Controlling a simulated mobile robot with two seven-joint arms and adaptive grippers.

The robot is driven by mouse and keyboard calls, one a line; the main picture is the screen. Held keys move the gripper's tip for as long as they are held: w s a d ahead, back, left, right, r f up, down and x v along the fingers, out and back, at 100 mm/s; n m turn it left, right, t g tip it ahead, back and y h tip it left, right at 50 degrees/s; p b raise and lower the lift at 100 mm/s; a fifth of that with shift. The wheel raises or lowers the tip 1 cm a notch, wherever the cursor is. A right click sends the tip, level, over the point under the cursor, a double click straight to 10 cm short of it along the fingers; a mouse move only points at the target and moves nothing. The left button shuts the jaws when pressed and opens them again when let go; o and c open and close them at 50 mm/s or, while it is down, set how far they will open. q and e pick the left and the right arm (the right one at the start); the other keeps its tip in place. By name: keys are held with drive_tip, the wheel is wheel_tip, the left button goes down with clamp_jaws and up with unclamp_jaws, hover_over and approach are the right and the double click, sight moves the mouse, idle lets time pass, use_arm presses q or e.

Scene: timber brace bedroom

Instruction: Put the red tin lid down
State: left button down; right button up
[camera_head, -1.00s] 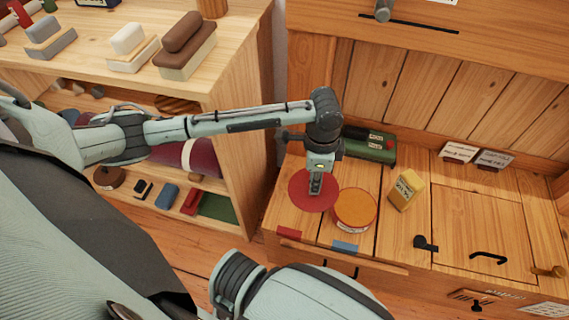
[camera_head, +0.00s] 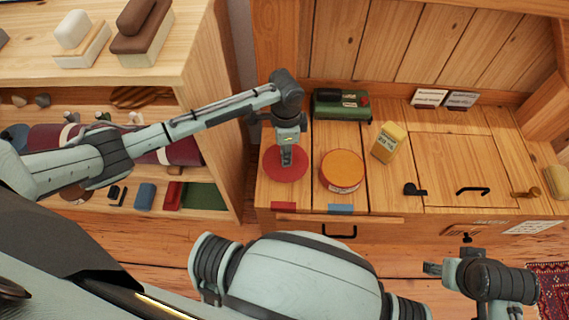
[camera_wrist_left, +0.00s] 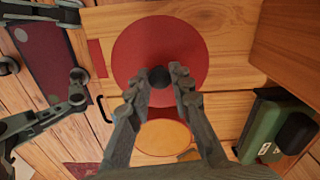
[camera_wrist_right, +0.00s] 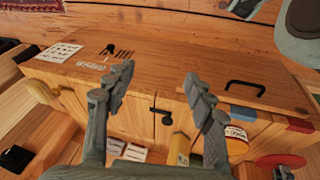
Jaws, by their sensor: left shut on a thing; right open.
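The red tin lid (camera_head: 285,166) is a flat disc with a dark knob (camera_wrist_left: 160,77). It is over the left end of the wooden bench top (camera_head: 436,140), left of the open tin (camera_head: 343,168) with an orange inside. My left gripper (camera_head: 287,157) points down and is shut on the knob; it also shows in the left wrist view (camera_wrist_left: 159,80). I cannot tell whether the lid touches the wood. My right gripper (camera_head: 432,268) is open and empty in front of the bench; its spread fingers show in the right wrist view (camera_wrist_right: 160,85).
A green box (camera_head: 341,104) stands behind the lid and tin. A yellow block (camera_head: 388,142) is right of the tin. Red (camera_head: 283,207) and blue (camera_head: 340,209) marks lie on the bench's front edge. A shelf unit (camera_head: 222,110) stands left.

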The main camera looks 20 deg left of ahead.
use_arm(q)
drive_tip(key=shift+f+b, duration=0.4)
drive_tip(key=shift+f, duration=1.95)
use_arm(e)
drive_tip(key=shift+v, duration=1.05)
use_arm(q)
drive_tip(key=shift+f, duration=0.1)
use_arm(e)
drive_tip(key=shift+d, duration=0.15)
use_arm(q)
drive_tip(key=c, duration=1.4)
unclamp_jaws()
drive_tip(key=shift+o, duration=0.2)
